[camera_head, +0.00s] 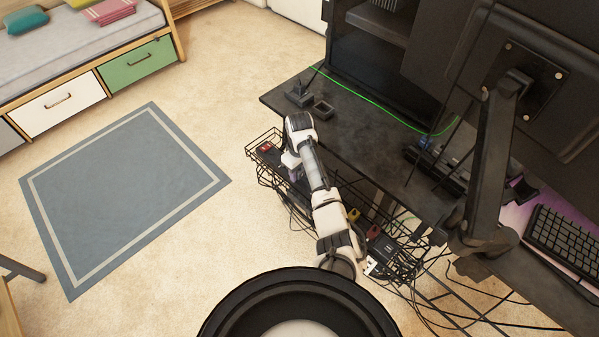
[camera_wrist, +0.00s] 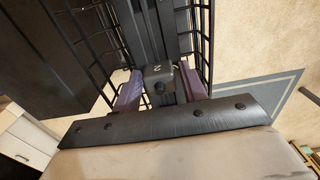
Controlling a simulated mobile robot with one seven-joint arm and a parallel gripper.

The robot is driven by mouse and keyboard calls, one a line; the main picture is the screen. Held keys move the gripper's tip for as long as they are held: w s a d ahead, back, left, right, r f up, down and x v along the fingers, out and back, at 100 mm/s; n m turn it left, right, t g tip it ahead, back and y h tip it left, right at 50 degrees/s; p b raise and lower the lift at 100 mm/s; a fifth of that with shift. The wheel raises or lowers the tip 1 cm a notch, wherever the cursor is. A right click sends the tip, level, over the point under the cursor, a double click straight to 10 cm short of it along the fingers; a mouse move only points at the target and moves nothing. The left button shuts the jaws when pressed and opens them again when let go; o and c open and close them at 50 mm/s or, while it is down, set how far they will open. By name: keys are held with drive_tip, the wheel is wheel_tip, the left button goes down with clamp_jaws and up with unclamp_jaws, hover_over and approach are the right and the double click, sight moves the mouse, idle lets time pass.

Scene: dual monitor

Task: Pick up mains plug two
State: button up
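In the wrist view, a small dark plug (camera_wrist: 159,84) with a light mark, like a 2 turned sideways, sits on a black strip (camera_wrist: 152,35) inside a wire basket. My gripper (camera_wrist: 162,90) is there with one purple finger on each side of the plug. The fingers look apart, with narrow gaps to the plug, so it is not visibly held. In the head view, my gripper (camera_head: 292,172) reaches down over the basket (camera_head: 262,140) beside the desk. My arm hides most of the plug area there.
The dark desk (camera_head: 350,140) edge runs close along the right of my arm, with a monitor arm (camera_head: 490,160) farther right. Loose cables (camera_head: 450,300) hang near the basket. Yellow and red plugs (camera_head: 353,215) sit farther along it. Open floor and a blue rug (camera_head: 125,195) lie left.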

drive_tip(key=c, duration=0.7)
drive_tip(key=shift+r+p, duration=3.45)
drive_tip(key=shift+r, duration=8.9)
